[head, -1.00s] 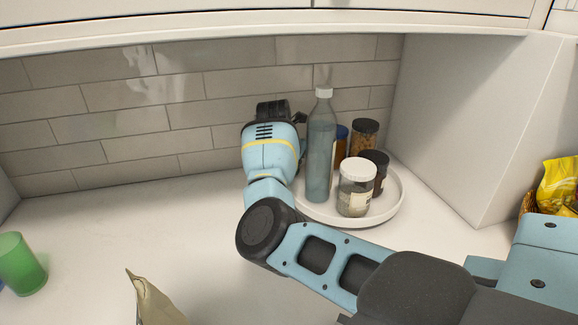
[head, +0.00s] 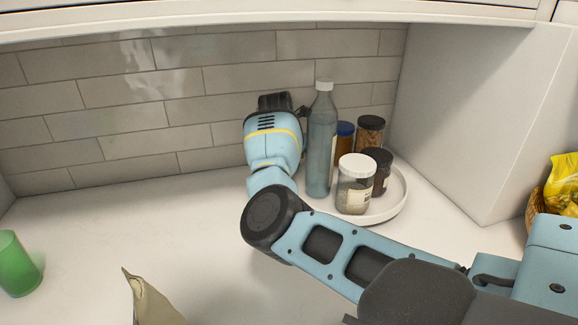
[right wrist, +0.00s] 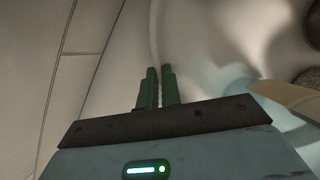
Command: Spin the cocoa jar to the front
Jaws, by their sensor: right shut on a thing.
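A round white turntable (head: 397,205) stands near the back wall. It carries a dark brown jar with a black lid (head: 380,178), which looks like the cocoa jar, at its right side; its label is not readable. A white-lidded jar (head: 354,190) stands in front of it and partly covers it. My right gripper is at the turntable's back left, its fingers hidden behind my wrist in the head view. In the right wrist view its green fingers (right wrist: 157,75) are close together on what appears to be the turntable's pale rim (right wrist: 157,40). My left gripper is out of view.
A tall bottle (head: 321,145), a blue-lidded jar (head: 344,140) and a black-lidded jar (head: 369,132) also stand on the turntable. A tiled wall is close behind, a side panel (head: 470,130) to the right. A green cup (head: 18,264) and a paper bag (head: 150,300) are at front left.

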